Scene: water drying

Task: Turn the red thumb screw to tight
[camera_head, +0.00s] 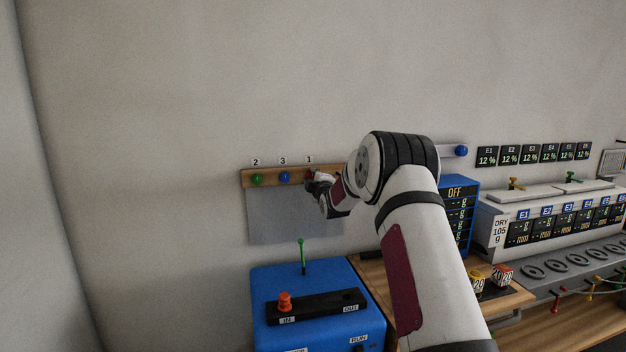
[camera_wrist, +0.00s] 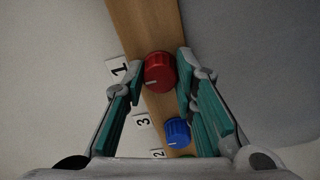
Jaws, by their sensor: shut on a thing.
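The red thumb screw (camera_wrist: 160,72) is a ribbed round knob on a wooden rail (camera_wrist: 140,22), beside the label 1. A short pale mark shows on its face, towards the lower left in the wrist view. My gripper (camera_wrist: 161,62) has one teal-padded finger on each side of the red knob and is shut on it. In the head view my gripper (camera_head: 313,180) is at the right part of the rail, under the label 1, and hides most of the red knob (camera_head: 309,174).
A blue knob (camera_head: 284,178) by label 3 and a green knob (camera_head: 257,180) by label 2 sit left on the rail. A grey panel (camera_head: 285,220) hangs below. A blue box (camera_head: 262,280) with an upright green lever (camera_head: 302,257) stands underneath.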

